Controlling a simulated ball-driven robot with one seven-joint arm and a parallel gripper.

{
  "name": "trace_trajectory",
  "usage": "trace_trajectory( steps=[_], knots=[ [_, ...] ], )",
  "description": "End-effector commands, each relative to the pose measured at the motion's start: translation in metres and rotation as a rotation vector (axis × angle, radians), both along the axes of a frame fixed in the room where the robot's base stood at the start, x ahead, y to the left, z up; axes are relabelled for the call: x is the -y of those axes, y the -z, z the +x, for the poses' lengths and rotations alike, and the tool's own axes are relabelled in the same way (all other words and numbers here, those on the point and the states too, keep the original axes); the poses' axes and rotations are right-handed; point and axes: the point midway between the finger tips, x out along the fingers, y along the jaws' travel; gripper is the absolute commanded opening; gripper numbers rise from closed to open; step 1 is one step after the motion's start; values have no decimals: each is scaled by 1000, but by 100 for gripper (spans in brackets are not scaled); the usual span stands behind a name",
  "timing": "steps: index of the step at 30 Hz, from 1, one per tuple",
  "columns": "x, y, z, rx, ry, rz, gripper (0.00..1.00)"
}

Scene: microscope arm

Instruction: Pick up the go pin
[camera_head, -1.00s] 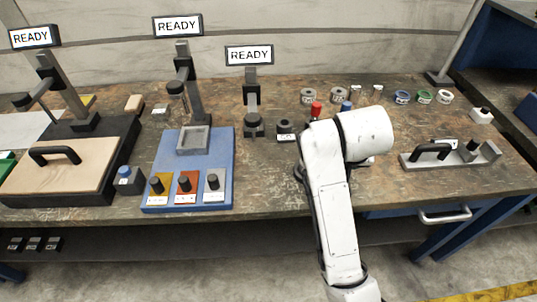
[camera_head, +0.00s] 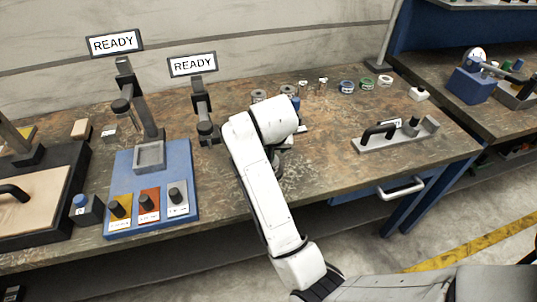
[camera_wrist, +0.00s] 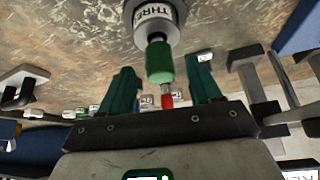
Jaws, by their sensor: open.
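In the wrist view, a green-ended pin (camera_wrist: 159,62) stands on a grey round holder (camera_wrist: 155,22) with a label that starts "THRE". It is probably the go pin, but no "go" label can be read. My gripper (camera_wrist: 163,78) is open, its two dark green fingers apart, one to each side of the green pin in the picture. I cannot tell how far the pin is from the fingers in depth. A smaller red pin (camera_wrist: 167,101) shows between the fingers. In the head view, my white arm hides the gripper and the green pin.
In the head view, a blue-topped piece (camera_head: 296,103) stands just right of my arm. Several rings and small parts lie along the back of the bench. A grey fixture with a black handle (camera_head: 380,131) is at the right. A blue base (camera_head: 180,160) stands left.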

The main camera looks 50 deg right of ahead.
Motion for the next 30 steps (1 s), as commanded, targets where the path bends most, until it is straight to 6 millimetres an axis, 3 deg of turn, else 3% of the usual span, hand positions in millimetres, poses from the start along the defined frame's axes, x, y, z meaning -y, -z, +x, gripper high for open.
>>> trace_trajectory(
  steps=[6, 14, 30],
  knots=[
    [9, 22, 9, -1, -1, 0, 63],
    [10, 25, 11, 1, 0, 1, 63],
    [10, 24, 11, 1, 0, 1, 13]
  ],
)
